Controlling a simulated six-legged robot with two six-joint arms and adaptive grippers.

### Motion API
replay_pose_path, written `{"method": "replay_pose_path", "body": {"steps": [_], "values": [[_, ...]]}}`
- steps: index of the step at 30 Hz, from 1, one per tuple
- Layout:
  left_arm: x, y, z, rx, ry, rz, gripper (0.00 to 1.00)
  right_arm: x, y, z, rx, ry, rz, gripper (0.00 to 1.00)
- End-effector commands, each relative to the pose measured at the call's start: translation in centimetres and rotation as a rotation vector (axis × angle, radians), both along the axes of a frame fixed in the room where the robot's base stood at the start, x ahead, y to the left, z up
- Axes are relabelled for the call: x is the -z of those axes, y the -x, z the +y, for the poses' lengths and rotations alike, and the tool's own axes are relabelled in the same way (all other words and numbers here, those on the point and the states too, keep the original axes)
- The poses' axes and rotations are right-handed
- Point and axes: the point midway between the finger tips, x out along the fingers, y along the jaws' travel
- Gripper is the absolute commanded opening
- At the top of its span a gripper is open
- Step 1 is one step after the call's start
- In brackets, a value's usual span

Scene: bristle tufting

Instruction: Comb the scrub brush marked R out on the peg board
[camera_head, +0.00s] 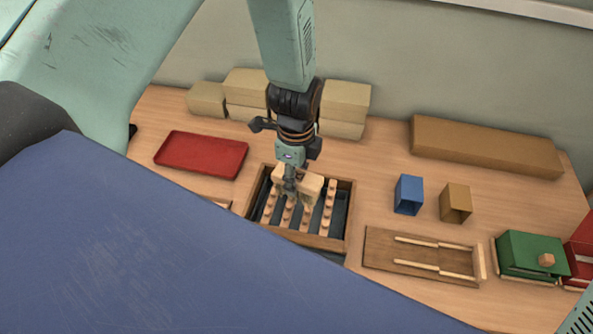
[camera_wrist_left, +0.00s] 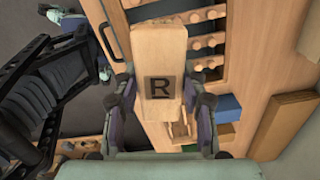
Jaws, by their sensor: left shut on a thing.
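The scrub brush marked R (camera_head: 312,183) is a pale wooden block. In the left wrist view its top (camera_wrist_left: 160,55) faces the camera with a dark R in a square. My left gripper (camera_head: 290,186) is shut on it, with a finger on each side. The brush is over the peg board (camera_head: 348,218), a wooden frame with slats of round pegs over a dark bed. The board's pegs also show in the left wrist view (camera_wrist_left: 208,42). The bristles are mostly hidden, so I cannot tell if they touch the pegs. My right gripper is out of view.
A red tray (camera_head: 202,153) lies left of the board. Right of it are a blue box (camera_head: 408,194), a tan box (camera_head: 456,203), a wooden rack with rails (camera_head: 390,262) and a green box (camera_head: 527,252). Cardboard boxes (camera_head: 346,98) and a long box (camera_head: 485,147) stand behind.

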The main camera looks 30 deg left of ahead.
Motion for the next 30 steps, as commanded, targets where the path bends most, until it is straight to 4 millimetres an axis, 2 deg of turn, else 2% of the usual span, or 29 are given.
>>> {"method": "replay_pose_path", "body": {"steps": [8,21,30], "values": [[1.4,0.1,0.0,0.001,0.000,0.000,0.17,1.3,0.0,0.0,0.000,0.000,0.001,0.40],[6.5,-0.1,0.1,0.001,0.000,0.000,0.17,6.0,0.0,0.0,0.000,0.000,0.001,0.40],[6.8,-0.2,0.1,0.001,0.000,0.000,0.17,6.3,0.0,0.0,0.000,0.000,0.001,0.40]]}}
